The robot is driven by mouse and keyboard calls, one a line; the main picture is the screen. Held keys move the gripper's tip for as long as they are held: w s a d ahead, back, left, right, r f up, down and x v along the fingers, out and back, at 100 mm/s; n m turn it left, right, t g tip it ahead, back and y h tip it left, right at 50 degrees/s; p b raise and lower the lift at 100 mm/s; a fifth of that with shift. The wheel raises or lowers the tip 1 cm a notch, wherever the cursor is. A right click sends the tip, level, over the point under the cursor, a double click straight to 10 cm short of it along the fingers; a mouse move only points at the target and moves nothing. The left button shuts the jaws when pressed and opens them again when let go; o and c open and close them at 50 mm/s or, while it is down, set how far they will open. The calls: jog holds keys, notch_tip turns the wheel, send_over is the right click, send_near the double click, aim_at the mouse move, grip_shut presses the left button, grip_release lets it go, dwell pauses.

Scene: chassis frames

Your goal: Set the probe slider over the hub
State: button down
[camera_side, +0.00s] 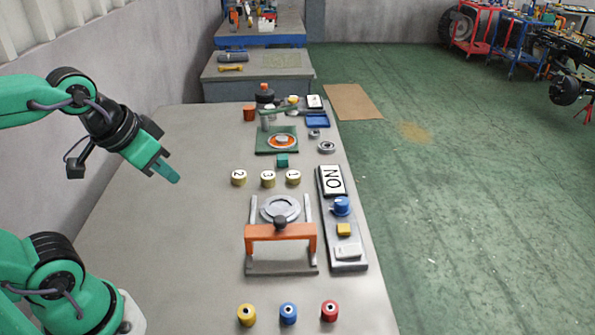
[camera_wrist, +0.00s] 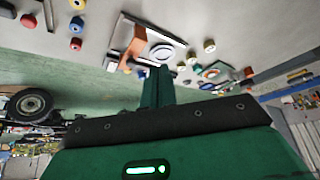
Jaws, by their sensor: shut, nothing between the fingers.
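The probe slider is an orange bridge (camera_side: 262,234) with a black knob, spanning two grey rails on a plate in the side view. The hub (camera_side: 281,208), a round grey disc, lies between the rails just behind the bridge; the knob overlaps its near edge in the picture. In the wrist view the orange slider (camera_wrist: 133,48) and the pale round hub (camera_wrist: 161,52) show beyond my fingers. My gripper (camera_side: 170,174) is shut and empty, raised above the table to the left of the rails. Its closed fingers also show in the wrist view (camera_wrist: 158,82).
Numbered cream cylinders (camera_side: 268,179) stand behind the rails. A panel (camera_side: 349,258) with a NO sign, blue knob and yellow button lies to the right. Yellow, blue and red cylinders (camera_side: 288,314) stand in front. A green plate (camera_side: 262,147) lies farther back. The table's left side is clear.

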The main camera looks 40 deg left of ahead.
jog(key=c, duration=2.2)
grip_release()
jog(key=c, duration=1.4)
grip_release()
jog(key=shift+w, duration=0.1)
jog(key=shift+c, duration=0.2)
jog(key=o, duration=0.3)
jog(key=shift+w+d+r+m, duration=0.1)
jog(key=shift+w+m, duration=0.05)
jog(key=shift+m, duration=0.15)
jog(key=m+g, duration=0.6)
jog(key=m, duration=1.1)
send_over(280, 218)
notch_tip(280, 218, down, 7)
jog(key=shift+f, duration=0.2)
jog(key=shift+f, duration=3.8)
